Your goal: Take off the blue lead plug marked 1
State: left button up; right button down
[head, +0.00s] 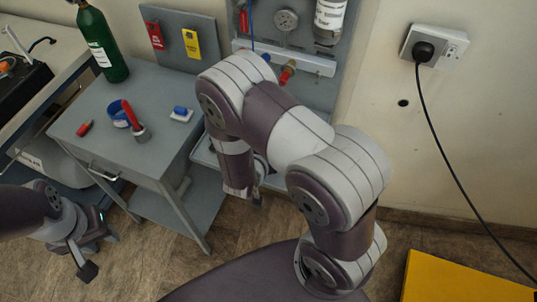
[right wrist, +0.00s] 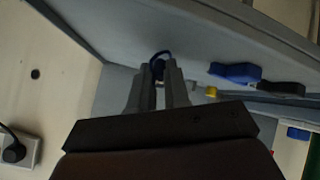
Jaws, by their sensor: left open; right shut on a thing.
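In the right wrist view my right gripper (right wrist: 160,78) is shut on a small dark-blue plug (right wrist: 158,66), with a curved dark lead at its top. I cannot read a mark on it. A larger blue piece (right wrist: 235,72) with a dark end sits to its right, apart from the fingers. In the head view my right arm hides most of the plug area, and my right gripper (head: 257,200) points down beside the grey cart. My left gripper (head: 88,252) is open and empty at the lower left, over the floor.
The grey cart (head: 90,128) carries a blue ring, a red-handled tool, a small red item and a blue-and-white block (head: 181,114). A green cylinder (head: 103,42) stands behind. A wall panel with red and yellow tags is at the back. A socket (head: 434,46) has a hanging black cable.

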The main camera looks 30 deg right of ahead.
jog(key=shift+f, duration=0.2)
dwell(0.3)
jog(key=c, duration=1)
grip_release()
jog(key=p+v, duration=0.2)
jog(key=v, duration=1)
jog(key=shift+s+a+r+p, duration=0.15)
jog(key=shift+s+r+p, duration=0.1)
jog(key=shift+p, duration=0.1)
jog(key=shift+f, duration=0.1)
